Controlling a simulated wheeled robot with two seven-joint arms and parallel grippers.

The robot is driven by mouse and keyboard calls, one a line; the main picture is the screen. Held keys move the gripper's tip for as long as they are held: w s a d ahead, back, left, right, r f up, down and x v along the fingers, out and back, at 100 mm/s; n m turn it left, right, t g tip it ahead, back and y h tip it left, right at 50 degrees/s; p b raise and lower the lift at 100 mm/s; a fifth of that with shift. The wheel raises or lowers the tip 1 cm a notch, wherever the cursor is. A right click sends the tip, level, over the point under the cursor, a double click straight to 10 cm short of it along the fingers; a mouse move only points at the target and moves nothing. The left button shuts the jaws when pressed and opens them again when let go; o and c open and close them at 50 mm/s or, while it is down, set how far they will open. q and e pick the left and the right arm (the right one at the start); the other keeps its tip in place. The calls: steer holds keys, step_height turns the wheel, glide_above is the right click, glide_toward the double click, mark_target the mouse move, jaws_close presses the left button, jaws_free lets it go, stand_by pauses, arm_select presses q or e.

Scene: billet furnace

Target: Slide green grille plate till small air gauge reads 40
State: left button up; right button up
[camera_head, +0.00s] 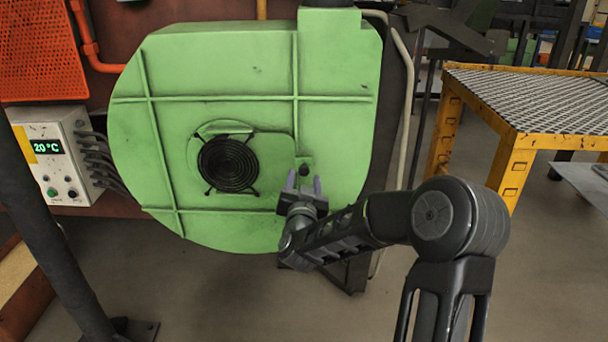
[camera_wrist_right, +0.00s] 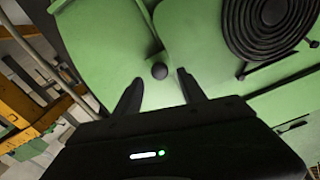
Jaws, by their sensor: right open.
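The green blower housing (camera_head: 240,70) fills the middle of the head view. On its face lies the green grille plate (camera_head: 278,150), beside and partly behind a round black wire grille (camera_head: 228,163). A small dark knob (camera_head: 304,171) sits to the right of the grille; in the right wrist view the knob (camera_wrist_right: 159,71) shows between the fingertips. My right gripper (camera_head: 303,184) is open, its two fingers just short of the knob, with nothing held. I cannot make out a small air gauge in either view. My left gripper is not in view.
A white control box (camera_head: 60,178) with a green "20 °C" display stands at the left, behind a dark post (camera_head: 50,250). An orange pipe (camera_head: 90,45) runs above. A yellow table (camera_head: 510,140) with a mesh top stands at the right. Grey floor shows between.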

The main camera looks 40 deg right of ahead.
mark_target(304, 172)
steer(key=shift+x, duration=1.95)
jaws_close()
